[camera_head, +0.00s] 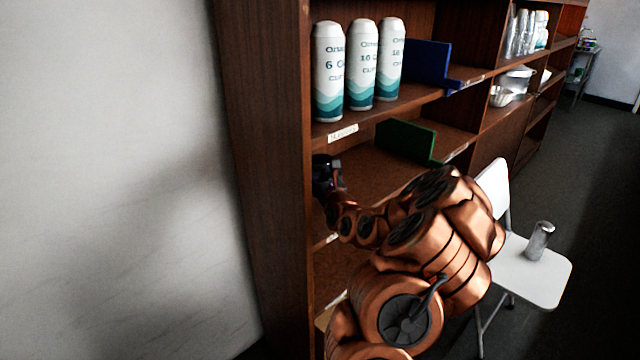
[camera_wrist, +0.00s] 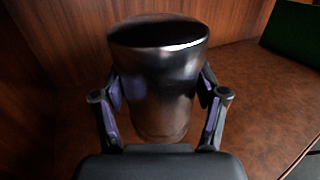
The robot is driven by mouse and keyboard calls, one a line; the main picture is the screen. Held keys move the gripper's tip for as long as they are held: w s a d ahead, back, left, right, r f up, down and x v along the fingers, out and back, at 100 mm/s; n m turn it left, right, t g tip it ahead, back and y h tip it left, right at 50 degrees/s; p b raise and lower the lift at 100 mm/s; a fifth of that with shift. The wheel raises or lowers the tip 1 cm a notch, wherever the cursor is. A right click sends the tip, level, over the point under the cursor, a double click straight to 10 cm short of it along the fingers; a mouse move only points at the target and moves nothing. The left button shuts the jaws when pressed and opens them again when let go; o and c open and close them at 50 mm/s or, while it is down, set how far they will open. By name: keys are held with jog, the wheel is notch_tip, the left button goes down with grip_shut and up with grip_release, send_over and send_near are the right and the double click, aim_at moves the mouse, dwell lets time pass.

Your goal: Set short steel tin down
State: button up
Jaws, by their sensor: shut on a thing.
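The short steel tin (camera_wrist: 158,80) is a dark, shiny metal cylinder with a flat top, seen close up in the wrist view. My gripper (camera_wrist: 160,105) is shut on it, one finger on each side. It looks about upright above the brown shelf board (camera_wrist: 265,88); I cannot tell whether its base touches the board. In the head view my gripper (camera_head: 325,174) is inside the shelf bay under the white bottles, near the left side wall. The tin cannot be made out clearly there.
Three white bottles (camera_head: 360,65) and a blue divider (camera_head: 428,62) stand on the shelf above. A green divider (camera_head: 406,141) stands to the right in my bay, with bare board before it. A white chair (camera_head: 535,275) holding a metal canister (camera_head: 539,241) stands at right.

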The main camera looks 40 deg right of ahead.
jog(key=shift+w+f, duration=0.1)
jog(key=shift+w, duration=0.25)
jog(key=shift+f+p, duration=0.3)
jog(key=shift+f, duration=1.3)
jog(key=shift+f, duration=0.2)
jog(key=o, duration=1.3)
jog(key=shift+r, duration=0.1)
